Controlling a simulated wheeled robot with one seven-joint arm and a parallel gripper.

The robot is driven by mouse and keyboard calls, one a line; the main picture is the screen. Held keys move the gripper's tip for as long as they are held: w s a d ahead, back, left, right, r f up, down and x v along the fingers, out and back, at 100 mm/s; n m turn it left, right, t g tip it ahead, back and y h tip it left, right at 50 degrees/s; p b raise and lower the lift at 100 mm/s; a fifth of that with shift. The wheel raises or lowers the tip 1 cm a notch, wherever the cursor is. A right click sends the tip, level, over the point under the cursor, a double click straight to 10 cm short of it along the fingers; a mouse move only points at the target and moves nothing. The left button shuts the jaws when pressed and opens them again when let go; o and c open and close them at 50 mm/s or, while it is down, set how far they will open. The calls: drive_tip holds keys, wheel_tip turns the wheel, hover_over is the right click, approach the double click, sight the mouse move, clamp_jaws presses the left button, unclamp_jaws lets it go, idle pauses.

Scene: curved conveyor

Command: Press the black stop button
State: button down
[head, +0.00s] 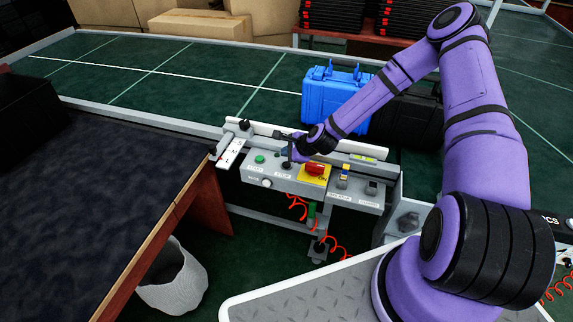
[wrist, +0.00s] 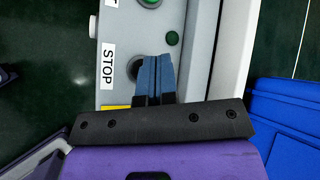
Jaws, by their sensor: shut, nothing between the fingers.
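The black stop button (wrist: 134,68) shows in the wrist view beside the STOP label (wrist: 109,66), partly hidden by my gripper's fingers. My gripper (wrist: 155,62) is shut and empty, its fingertips over the panel at the button's edge; I cannot tell whether they touch it. In the head view my gripper (head: 291,160) reaches down to the grey control panel (head: 262,171) near the STOP label (head: 283,176), and hides most of the button there.
A green button (head: 259,159) is left of my gripper, and a red emergency button (head: 315,168) on yellow is right. A blue case (head: 322,100) and a black case (head: 415,118) stand behind the panel. A dark table (head: 80,185) is at left, with a white bin (head: 172,283) below.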

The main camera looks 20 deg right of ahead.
drive_tip(key=shift+r, duration=1.1)
drive_tip(key=shift+r, duration=0.1)
